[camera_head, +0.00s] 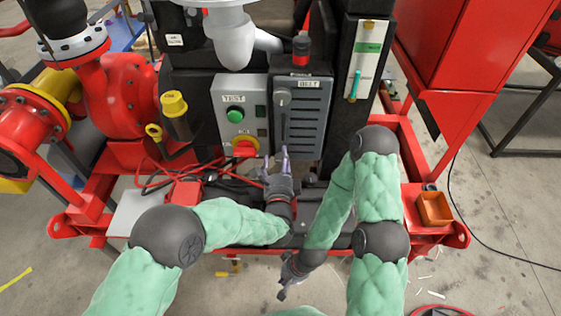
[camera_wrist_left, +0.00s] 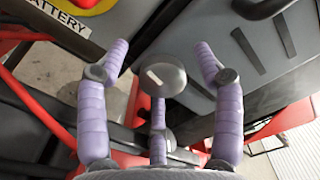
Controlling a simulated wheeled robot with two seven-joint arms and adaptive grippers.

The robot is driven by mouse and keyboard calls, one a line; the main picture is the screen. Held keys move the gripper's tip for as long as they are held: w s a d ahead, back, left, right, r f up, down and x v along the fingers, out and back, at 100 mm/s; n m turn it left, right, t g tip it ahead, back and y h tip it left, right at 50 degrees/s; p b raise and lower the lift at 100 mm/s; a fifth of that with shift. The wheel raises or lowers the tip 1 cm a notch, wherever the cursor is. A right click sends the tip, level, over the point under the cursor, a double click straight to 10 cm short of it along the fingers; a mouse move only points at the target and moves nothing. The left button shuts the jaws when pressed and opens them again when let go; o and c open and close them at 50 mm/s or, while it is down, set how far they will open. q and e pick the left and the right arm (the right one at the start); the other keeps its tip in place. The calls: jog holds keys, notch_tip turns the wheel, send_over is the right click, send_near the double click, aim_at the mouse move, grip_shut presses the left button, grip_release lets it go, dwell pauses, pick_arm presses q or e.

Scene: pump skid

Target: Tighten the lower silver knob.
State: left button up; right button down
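The grey belt guard (camera_head: 313,118), labelled BELT, stands upright in the middle of the head view. A round silver knob (camera_head: 283,97) sits at its upper left, partly seen at the top of the left wrist view (camera_wrist_left: 262,6). The lower silver knob (camera_wrist_left: 163,77) shows in the left wrist view, between my left gripper's fingers; in the head view I cannot make it out behind the hand. My left gripper (camera_head: 277,158) has its purple fingers spread around this knob, with visible gaps at both sides. My right gripper (camera_head: 284,288) hangs low, away from the panel; its finger opening is unclear.
Left of the guard is a grey control box (camera_head: 232,98) with a green button and a red-and-yellow knob (camera_head: 245,146). Red cables (camera_head: 160,172) lie below it. A red skid frame (camera_head: 455,234) and an orange bin (camera_head: 434,208) are at the right.

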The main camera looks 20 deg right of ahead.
pick_arm(q)
jog(key=shift+s+d+f, duration=0.1)
jog(key=shift+s, duration=0.4)
jog(key=v, duration=1.1)
